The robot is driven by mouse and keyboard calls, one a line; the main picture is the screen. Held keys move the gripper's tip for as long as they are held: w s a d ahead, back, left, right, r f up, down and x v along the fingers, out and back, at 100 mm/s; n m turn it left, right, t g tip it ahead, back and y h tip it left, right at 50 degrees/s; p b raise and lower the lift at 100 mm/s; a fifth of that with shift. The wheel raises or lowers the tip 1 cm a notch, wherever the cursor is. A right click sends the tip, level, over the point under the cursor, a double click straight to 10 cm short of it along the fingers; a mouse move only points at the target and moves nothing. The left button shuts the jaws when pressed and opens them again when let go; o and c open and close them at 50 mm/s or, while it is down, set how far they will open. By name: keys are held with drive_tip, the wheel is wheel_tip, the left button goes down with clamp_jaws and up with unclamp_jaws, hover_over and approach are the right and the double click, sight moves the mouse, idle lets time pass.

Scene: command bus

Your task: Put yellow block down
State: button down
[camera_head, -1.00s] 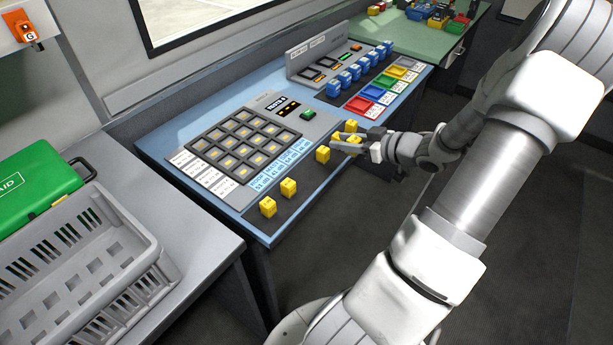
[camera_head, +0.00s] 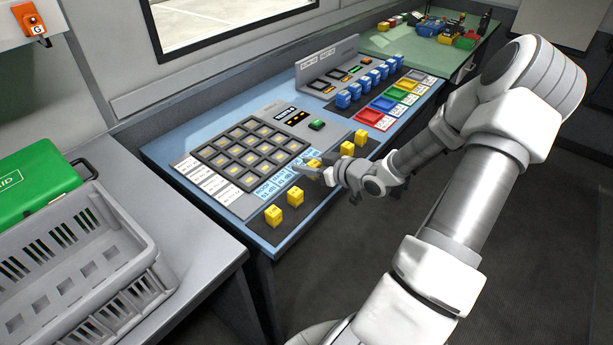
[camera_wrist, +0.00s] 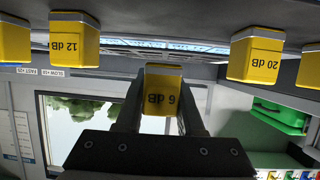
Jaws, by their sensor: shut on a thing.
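My gripper (camera_head: 308,166) is shut on a yellow block marked 6 dB (camera_wrist: 162,98), which shows upside down between the fingers in the wrist view. In the head view the held block (camera_head: 314,163) is partly hidden by my fingers, beside the label cards at the front of the slot grid (camera_head: 252,147). Other yellow blocks stand on the dark strip: two on the left (camera_head: 273,215) (camera_head: 295,196) and two on the right (camera_head: 347,149) (camera_head: 361,136). The wrist view shows the 12 dB block (camera_wrist: 75,38) and 20 dB block (camera_wrist: 257,55) on either side. I cannot tell the held block's exact height.
The blue console (camera_head: 160,150) also carries a green button (camera_head: 317,124), blue blocks (camera_head: 356,92) and coloured squares (camera_head: 370,116). A grey crate (camera_head: 100,225) and a green case (camera_head: 45,183) stand on the left bench. A green table (camera_head: 400,42) lies beyond.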

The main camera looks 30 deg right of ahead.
sight(307, 181)
drive_tip(key=shift+f, duration=1.5)
drive_tip(key=shift+f+b, duration=0.2)
drive_tip(key=shift+b, duration=0.1)
drive_tip(key=c, duration=0.5)
unclamp_jaws()
drive_tip(key=shift+d+f+b, duration=0.1)
drive_tip(key=shift+f+b, duration=0.05)
drive_tip(key=shift+b, duration=0.2)
